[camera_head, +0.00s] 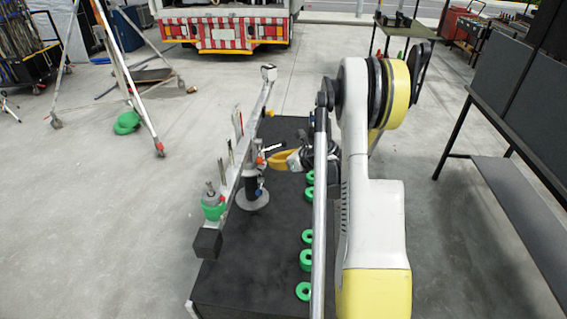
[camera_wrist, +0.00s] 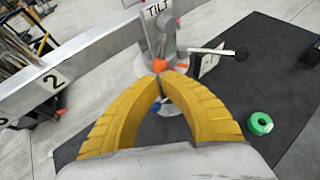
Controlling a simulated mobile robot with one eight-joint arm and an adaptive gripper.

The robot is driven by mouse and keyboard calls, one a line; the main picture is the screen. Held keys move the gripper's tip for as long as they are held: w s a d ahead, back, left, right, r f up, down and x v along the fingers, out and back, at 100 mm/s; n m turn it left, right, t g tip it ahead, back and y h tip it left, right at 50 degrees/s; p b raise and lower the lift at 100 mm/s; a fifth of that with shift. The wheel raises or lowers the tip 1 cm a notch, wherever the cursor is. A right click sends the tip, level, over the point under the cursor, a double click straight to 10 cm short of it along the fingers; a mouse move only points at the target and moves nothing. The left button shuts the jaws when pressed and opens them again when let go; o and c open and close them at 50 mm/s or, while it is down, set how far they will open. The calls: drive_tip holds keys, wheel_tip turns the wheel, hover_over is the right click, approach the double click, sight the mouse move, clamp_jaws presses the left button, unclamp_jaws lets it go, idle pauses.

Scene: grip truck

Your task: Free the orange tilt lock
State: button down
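The orange tilt lock (camera_wrist: 160,65) is a small orange knob below the "TILT" label (camera_wrist: 157,8) in the wrist view. It also shows in the head view (camera_head: 260,161), on the grey beam near the top of its stand. My gripper (camera_wrist: 163,75) has two yellow ribbed fingers whose tips come together right at the knob. In the head view my gripper (camera_head: 269,157) reaches the beam from the right. The fingers look shut, with the knob at or just beyond the tips. I cannot tell whether they pinch it.
The long grey beam (camera_head: 250,115) stands over a black bench (camera_head: 240,270). Green rings (camera_head: 304,291) lie along its right side.

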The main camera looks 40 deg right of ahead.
sight(262, 160)
drive_tip(key=x, duration=0.3)
drive_tip(key=r+b+x, duration=0.1)
drive_tip(key=shift+w+a+f, duration=0.15)
drive_tip(key=shift+w+f, duration=0.05)
drive_tip(key=shift+w, duration=0.45)
drive_tip(key=shift+w+f+t+b, duration=0.15)
drive_tip(key=shift+f+t+b, duration=0.25)
drive_tip(key=shift+b, duration=0.6)
drive_tip(key=shift+w+d+f+n+b, duration=0.15)
drive_tip(key=shift+w+d+b, duration=0.15)
drive_tip(key=shift+d+b, duration=0.2)
drive_tip(key=shift+w+d+f+n+b, duration=0.15)
drive_tip(key=shift+w+d+b, duration=0.25)
drive_tip(key=shift+b, duration=0.1)
drive_tip(key=shift+r, duration=0.1)
